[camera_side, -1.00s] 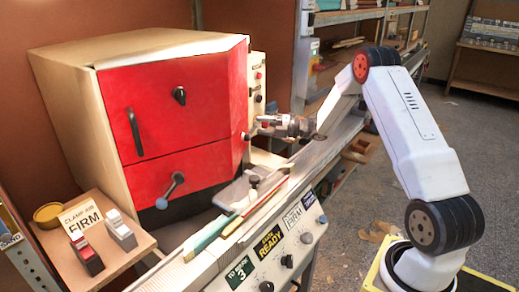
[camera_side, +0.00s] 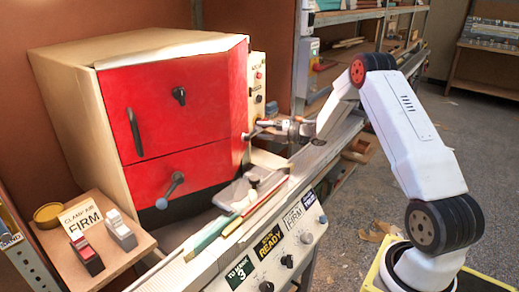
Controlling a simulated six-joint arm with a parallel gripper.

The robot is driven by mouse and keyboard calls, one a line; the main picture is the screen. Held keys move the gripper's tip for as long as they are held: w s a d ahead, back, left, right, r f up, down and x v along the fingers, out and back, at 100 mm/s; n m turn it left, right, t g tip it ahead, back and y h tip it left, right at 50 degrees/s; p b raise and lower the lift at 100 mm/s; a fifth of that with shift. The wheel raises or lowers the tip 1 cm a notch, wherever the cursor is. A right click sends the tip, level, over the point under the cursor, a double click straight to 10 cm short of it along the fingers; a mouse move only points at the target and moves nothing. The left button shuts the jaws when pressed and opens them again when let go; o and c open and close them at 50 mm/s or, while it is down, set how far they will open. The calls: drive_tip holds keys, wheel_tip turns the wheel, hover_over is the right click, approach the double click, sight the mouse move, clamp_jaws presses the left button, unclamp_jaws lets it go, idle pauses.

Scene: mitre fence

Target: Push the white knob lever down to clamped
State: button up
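A small pale knob (camera_side: 246,136) shows at the right edge of the red-fronted machine (camera_side: 185,100), with a short stem running up and right toward my gripper. It looks like the white knob lever, but it is small. My gripper (camera_side: 262,126) is just right of it, level with the upper red panel, pointing left at the machine. Fingers and lever overlap here, so contact cannot be told. The finger gap is too small to read. A second lever with a blue-grey knob (camera_side: 162,203) hangs down-left on the lower red panel.
A control strip (camera_side: 257,85) with buttons stands behind my gripper. Below lie a pale rail and green and red strips (camera_side: 212,234) on the bench. A small shelf (camera_side: 120,255) at left holds a "CLAMP AIR FIRM" card (camera_side: 80,216) and two switches. The floor at right is mostly clear.

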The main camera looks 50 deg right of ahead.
drive_tip(key=shift+f, duration=0.15)
idle(0.3)
drive_tip(key=shift+s+a+f, duration=0.1)
drive_tip(key=shift+a+f, duration=0.05)
drive_tip(key=shift+f, duration=0.65)
drive_tip(key=shift+a+f, duration=0.1)
drive_tip(key=shift+f, duration=0.05)
drive_tip(key=shift+s+a+f, duration=0.2)
drive_tip(key=shift+a+f, duration=0.1)
drive_tip(key=shift+f, duration=0.55)
idle(0.3)
drive_tip(key=shift+r, duration=0.25)
idle(0.5)
drive_tip(key=v, duration=0.7)
idle(0.6)
